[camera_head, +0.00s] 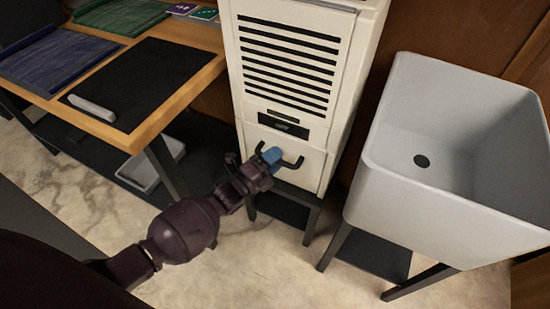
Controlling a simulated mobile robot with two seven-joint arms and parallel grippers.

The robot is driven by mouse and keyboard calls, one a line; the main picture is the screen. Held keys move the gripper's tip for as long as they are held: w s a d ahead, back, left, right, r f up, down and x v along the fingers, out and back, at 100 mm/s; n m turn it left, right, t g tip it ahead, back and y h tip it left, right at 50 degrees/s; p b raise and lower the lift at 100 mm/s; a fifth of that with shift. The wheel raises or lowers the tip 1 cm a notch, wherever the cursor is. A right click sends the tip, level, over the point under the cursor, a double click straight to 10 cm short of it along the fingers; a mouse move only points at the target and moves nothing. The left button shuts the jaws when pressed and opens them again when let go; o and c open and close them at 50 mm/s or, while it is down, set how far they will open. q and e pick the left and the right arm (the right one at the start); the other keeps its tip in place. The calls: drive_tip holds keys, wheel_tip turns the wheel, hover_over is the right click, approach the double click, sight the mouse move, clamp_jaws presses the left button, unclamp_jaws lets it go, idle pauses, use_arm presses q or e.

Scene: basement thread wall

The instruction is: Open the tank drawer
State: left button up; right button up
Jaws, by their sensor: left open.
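A cream cabinet unit (290,62) with black louvre slots stands at the centre on a dark stand. Below the slots is a black label plate (283,125). The tank drawer (314,166) is the lower front panel, and it looks closed. A dark handle (295,164) shows on its front. Whether the fingers touch the handle cannot be told. My right gripper is not in view.
A grey sink (455,150) on dark legs stands to the right. A wooden table (150,121) at the left carries a black mat (145,83), a white bar (91,108) and coloured trays. A pale bin (150,168) is under it. Floor shows in front of the cabinet.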

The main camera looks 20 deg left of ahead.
use_arm(q)
clamp_jaws()
idle(0.4)
